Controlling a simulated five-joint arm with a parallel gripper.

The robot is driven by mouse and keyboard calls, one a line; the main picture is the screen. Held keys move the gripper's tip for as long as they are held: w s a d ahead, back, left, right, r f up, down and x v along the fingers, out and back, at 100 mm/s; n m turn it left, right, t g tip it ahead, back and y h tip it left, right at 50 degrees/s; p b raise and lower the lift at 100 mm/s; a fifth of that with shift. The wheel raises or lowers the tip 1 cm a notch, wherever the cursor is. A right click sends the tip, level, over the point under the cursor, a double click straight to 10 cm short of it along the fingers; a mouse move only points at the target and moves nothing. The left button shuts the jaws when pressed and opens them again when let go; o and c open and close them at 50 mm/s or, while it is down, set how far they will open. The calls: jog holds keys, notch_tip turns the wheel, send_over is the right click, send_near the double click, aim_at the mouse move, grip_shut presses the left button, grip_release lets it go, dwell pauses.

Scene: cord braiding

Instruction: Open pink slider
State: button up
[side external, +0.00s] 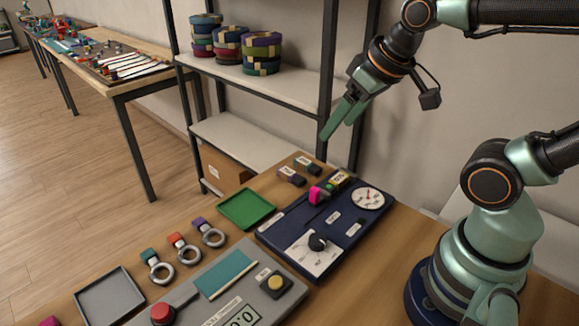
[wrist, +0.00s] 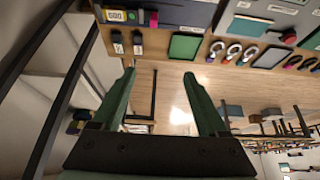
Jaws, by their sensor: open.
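My gripper (side external: 336,130) is raised above the far end of the table, apart from the slider and the panel. In the wrist view my gripper's two green fingers (wrist: 158,75) are spread wide with nothing between them.
The panel also bears a black knob (side external: 317,242) and a white dial (side external: 369,197). A green tray (side external: 247,208), several ring-ended tags and a grey panel with a red button (side external: 163,313) lie nearby. A shelf post (side external: 328,70) stands close behind my gripper.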

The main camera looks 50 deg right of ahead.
jog(key=shift+w, duration=0.1)
jog(key=c, duration=0.7)
jog(key=shift+o, duration=0.2)
jog(key=g, duration=0.6)
send_over(315, 189)
notch_tip(315, 189, down, 9)
notch_tip(315, 189, down, 12)
grip_shut()
dwell(0.7)
